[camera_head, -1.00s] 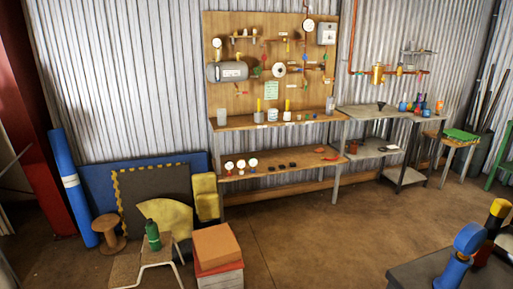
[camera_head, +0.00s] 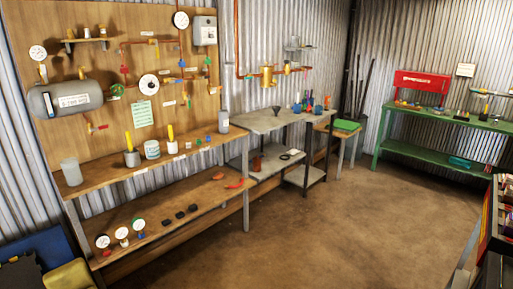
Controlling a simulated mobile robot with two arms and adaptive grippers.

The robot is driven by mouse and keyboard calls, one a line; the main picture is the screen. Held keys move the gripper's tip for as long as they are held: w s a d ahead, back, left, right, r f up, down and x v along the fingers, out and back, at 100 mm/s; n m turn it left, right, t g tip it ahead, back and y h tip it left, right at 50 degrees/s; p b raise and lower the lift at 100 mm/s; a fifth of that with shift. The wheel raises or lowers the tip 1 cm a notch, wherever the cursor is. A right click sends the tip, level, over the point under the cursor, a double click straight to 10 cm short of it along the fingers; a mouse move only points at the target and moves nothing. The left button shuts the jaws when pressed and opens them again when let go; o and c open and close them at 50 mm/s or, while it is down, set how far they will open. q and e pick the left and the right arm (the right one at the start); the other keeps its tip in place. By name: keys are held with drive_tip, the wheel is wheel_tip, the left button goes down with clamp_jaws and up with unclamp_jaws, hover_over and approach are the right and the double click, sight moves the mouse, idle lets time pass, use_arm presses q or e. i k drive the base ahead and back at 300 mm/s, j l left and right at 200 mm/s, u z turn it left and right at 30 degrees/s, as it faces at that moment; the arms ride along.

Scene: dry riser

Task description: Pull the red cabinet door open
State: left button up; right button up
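A red box-shaped cabinet (camera_head: 422,85) with pale lettering on its front stands at the back of a green workbench (camera_head: 478,122), at the far right against the corrugated wall. It is small in the picture, and I cannot tell whether it has a door or how any door stands. Neither of my grippers is in view.
A wooden pegboard bench (camera_head: 150,165) with gauges and jars runs along the left. Grey metal shelving (camera_head: 268,122) stands beyond it. A dark rack with red edging (camera_head: 490,225) is cut off at the right edge. The brown floor (camera_head: 330,220) between is clear.

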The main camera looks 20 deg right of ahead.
sight(428, 82)
drive_tip(key=i+l+z, duration=0.25)
drive_tip(key=i+z, duration=0.2)
drive_tip(key=i, duration=0.2)
drive_tip(key=i+z, duration=0.4)
drive_tip(key=i, duration=0.3)
drive_tip(key=i+j+z, duration=0.2)
drive_tip(key=i+z, duration=0.25)
drive_tip(key=i, duration=0.2)
drive_tip(key=i+l+z, duration=0.15)
drive_tip(key=i+z, duration=0.2)
drive_tip(key=i, duration=0.8)
drive_tip(key=i+j+z, duration=0.1)
drive_tip(key=i+z, duration=0.2)
drive_tip(key=i, duration=0.8)
drive_tip(key=i+l+u, duration=0.1)
drive_tip(key=i, duration=0.45)
drive_tip(key=i+l+u, duration=0.1)
drive_tip(key=i, duration=0.45)
drive_tip(key=i+l+u, duration=0.1)
drive_tip(key=i+l, duration=0.15)
drive_tip(key=i, duration=0.3)
drive_tip(key=i+l, duration=0.25)
drive_tip(key=i, duration=0.25)
drive_tip(key=i+l+z, duration=0.15)
drive_tip(key=i+z, duration=0.15)
drive_tip(key=i+j+z, duration=0.15)
drive_tip(key=i+z, duration=0.3)
drive_tip(key=i+j+z, duration=0.3)
drive_tip(key=z, duration=0.15)
